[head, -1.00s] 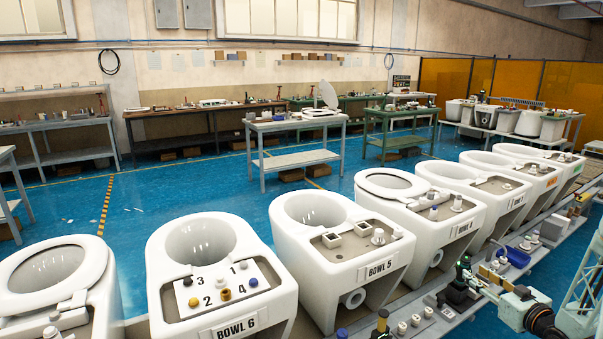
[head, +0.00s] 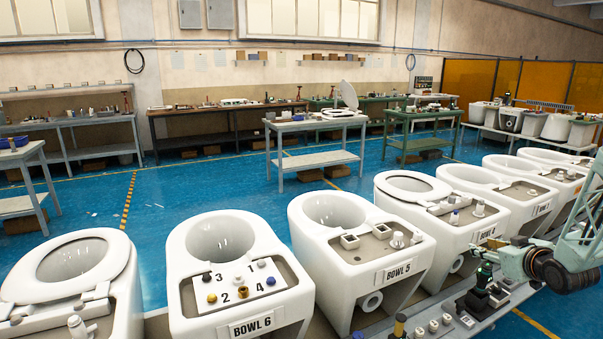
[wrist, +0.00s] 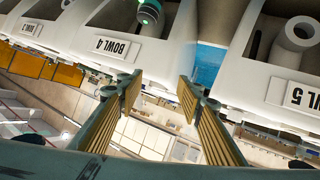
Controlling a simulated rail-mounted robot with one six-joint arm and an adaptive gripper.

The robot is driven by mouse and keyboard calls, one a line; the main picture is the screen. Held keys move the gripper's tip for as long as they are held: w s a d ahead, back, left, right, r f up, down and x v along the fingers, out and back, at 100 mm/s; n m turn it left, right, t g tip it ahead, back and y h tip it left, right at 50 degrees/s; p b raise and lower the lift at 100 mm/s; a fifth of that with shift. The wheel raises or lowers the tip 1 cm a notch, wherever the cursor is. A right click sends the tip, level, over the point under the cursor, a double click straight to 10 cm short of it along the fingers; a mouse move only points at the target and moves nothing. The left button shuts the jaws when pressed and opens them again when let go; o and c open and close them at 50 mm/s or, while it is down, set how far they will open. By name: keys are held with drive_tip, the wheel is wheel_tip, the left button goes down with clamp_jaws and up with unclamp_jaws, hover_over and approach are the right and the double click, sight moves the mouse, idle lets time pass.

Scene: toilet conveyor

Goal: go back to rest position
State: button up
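My gripper (wrist: 160,86) shows in the wrist view with its two ribbed fingers spread apart and nothing between them. In the head view my arm's wrist end (head: 515,261) is at the right, in front of the row of bowls and above the front ledge. The fingertips are hard to make out there. In the wrist view, Bowl 4 (wrist: 118,47) is beyond the left finger and Bowl 5 (wrist: 272,65) beyond the right one. No contact with either shows.
White toilet bowls stand in a row, including Bowl 6 (head: 222,237) and Bowl 5 (head: 333,212). Small fittings and a dark device (head: 480,294) sit on the front ledge (head: 440,335). Workbenches (head: 315,126) stand behind. Blue floor between is mostly clear.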

drive_tip(key=s+a+r+g+h, duration=0.2)
drive_tip(key=s+a+r+g, duration=0.15)
drive_tip(key=a+r, duration=0.9)
drive_tip(key=s+a+r+m+g, duration=0.1)
drive_tip(key=s+a+r+m, duration=0.1)
drive_tip(key=s+a+r, duration=0.8)
drive_tip(key=s+a+r+g+y, duration=0.1)
drive_tip(key=s+a, duration=0.6)
drive_tip(key=s, duration=0.6)
drive_tip(key=s+a+r+g+y, duration=0.1)
drive_tip(key=s+a+g, duration=0.1)
drive_tip(key=s+a, duration=0.6)
drive_tip(key=s+a+g+y, duration=0.1)
drive_tip(key=s+a, duration=0.6)
drive_tip(key=s, duration=1.2)
drive_tip(key=shift+a+r+g, duration=0.35)
drive_tip(key=shift+r, duration=0.05)
